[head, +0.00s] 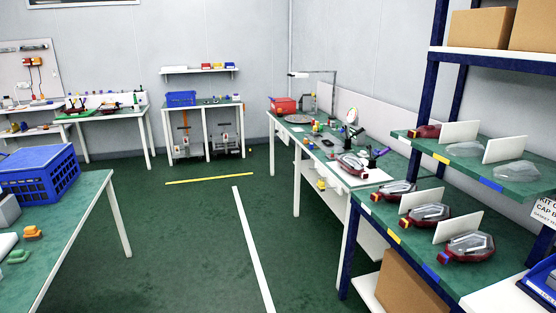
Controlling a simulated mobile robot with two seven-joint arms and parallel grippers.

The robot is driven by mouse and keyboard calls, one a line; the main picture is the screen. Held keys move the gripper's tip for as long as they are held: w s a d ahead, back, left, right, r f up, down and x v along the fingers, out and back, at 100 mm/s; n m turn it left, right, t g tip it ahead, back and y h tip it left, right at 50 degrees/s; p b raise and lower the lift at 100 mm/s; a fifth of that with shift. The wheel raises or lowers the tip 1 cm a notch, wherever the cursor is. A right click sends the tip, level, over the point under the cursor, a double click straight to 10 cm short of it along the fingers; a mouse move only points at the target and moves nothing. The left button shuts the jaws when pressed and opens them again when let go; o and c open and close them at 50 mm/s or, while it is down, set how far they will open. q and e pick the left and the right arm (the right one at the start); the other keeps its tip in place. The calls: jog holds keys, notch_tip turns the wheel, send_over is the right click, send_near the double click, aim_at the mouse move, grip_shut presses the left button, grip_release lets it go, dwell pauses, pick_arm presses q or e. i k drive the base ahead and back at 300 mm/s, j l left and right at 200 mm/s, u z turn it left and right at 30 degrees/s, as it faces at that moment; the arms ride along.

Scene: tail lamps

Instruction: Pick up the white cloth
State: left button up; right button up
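I cannot pick out a white cloth for certain in the head view. A small white item (7,243) lies at the left picture edge on the near left table (75,215), partly cut off; I cannot tell if it is cloth. A flat white sheet (374,177) lies under a red and clear tail lamp (352,165) on the right workbench (318,146); its material is unclear. Neither of my grippers shows.
A blue crate (40,175), an orange item (33,232) and a green item (18,256) are on the left table. A blue-framed shelf (480,188) with tail lamps and white dividers stands at right. Green floor between the tables is clear, with a white line (252,248).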

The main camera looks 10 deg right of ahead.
aim_at(363, 154)
jog(key=i+l+u, duration=0.1)
jog(key=i, duration=1.3)
jog(key=i+j+z, duration=0.1)
jog(key=i, duration=0.55)
jog(key=i+j+z, duration=0.1)
jog(key=i, duration=0.55)
jog(key=i+z, duration=0.4)
jog(key=i+j+z, duration=0.15)
jog(key=z, duration=0.3)
jog(key=i+j+z, duration=0.2)
jog(key=z, duration=0.2)
jog(key=i+j+z, duration=0.25)
jog(key=z, duration=0.15)
jog(key=i+j+z, duration=0.15)
jog(key=j+z, duration=0.25)
jog(key=i+j+z, duration=0.25)
jog(key=j+z, duration=0.25)
jog(key=j, duration=0.2)
